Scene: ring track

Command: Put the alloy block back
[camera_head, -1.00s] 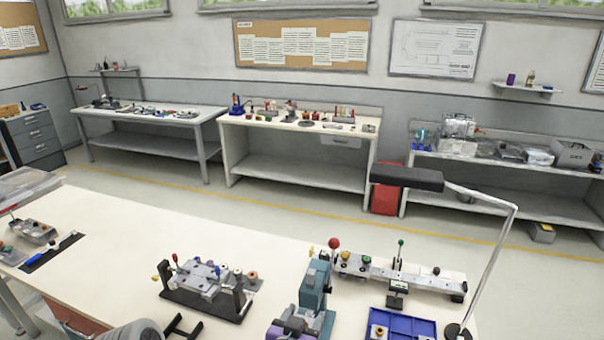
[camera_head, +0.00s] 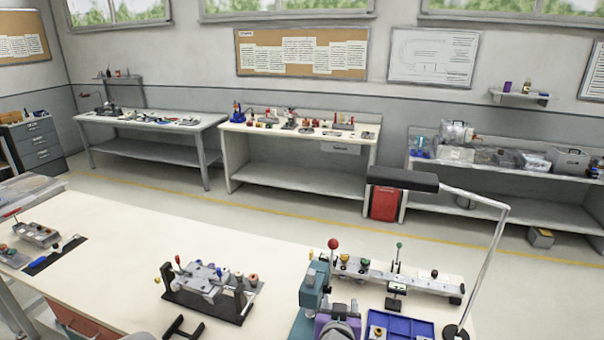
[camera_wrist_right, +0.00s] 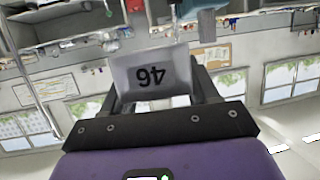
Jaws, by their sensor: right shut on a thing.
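A light grey block marked 46, the alloy block (camera_wrist_right: 150,78), sits between the fingers of my right gripper (camera_wrist_right: 155,96) in the right wrist view. The gripper is shut on it, and the number reads upside down there. In the head view my right gripper (camera_head: 343,312), with its purple body, is at the bottom, just in front of the teal press (camera_head: 314,285). The block cannot be made out clearly in that view. Black parts at the bottom left of centre look like my left gripper (camera_head: 184,328); their opening is unclear.
A black-based fixture (camera_head: 212,290) stands on the near bench (camera_head: 130,235). Right of the press are a long rail fixture (camera_head: 395,277), a blue tray (camera_head: 400,325) and a lamp (camera_head: 500,260) arching over. The bench between the left-hand tools and the fixture is clear.

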